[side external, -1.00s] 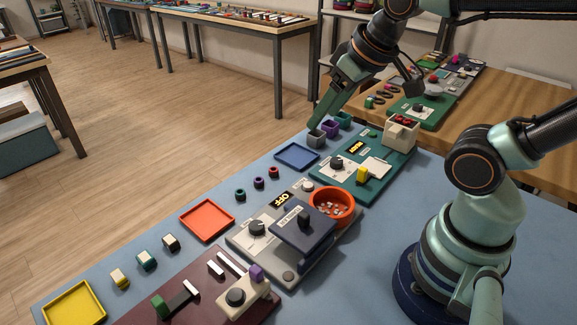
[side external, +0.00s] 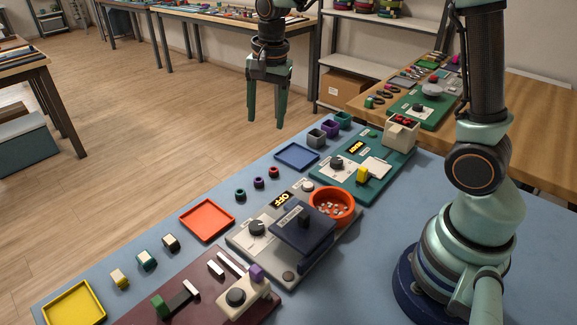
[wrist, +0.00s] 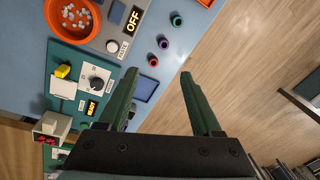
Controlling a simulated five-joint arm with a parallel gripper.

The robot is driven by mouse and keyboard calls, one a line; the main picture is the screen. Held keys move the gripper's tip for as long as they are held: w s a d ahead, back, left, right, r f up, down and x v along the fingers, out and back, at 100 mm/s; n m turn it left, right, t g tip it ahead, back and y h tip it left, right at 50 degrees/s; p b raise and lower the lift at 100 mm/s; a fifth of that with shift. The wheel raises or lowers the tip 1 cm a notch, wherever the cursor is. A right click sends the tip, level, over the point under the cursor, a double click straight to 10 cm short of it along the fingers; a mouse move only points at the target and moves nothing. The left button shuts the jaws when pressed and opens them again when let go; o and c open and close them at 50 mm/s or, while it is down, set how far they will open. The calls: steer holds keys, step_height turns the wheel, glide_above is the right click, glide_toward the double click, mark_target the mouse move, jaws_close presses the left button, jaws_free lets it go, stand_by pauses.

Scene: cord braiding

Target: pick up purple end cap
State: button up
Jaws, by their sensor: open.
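The purple end cap (side external: 258,183) is a small round hollow piece on the blue table, between a green cap (side external: 240,194) and a red cap (side external: 273,171). In the wrist view the purple cap (wrist: 163,43) lies beyond my fingertips, with the red cap (wrist: 153,61) nearer and the green cap (wrist: 176,19) farther. My gripper (side external: 265,122) hangs high above the table's far edge, pointing down, fingers apart and empty. The wrist view also shows my gripper (wrist: 158,75) open with nothing between its fingers.
A blue tray (side external: 297,157) and an orange-red tray (side external: 207,221) flank the row of caps. A grey machine marked OFF (side external: 257,228) and an orange bowl (side external: 332,219) stand close by. Square cups, including a purple one (side external: 330,128), stand farther back.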

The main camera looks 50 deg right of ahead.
mark_target(258, 179)
steer(key=w+f+m, duration=0.1)
steer(key=f, duration=0.5)
steer(key=w+f+m+g, duration=0.1)
steer(key=f+m, duration=0.1)
steer(key=f, duration=0.4)
steer(key=w+f+m, duration=0.1)
steer(key=w+f, duration=0.1)
steer(key=f, duration=0.5)
steer(key=shift+m+g, duration=0.3)
steer(key=shift+m, duration=0.1)
jaws_close()
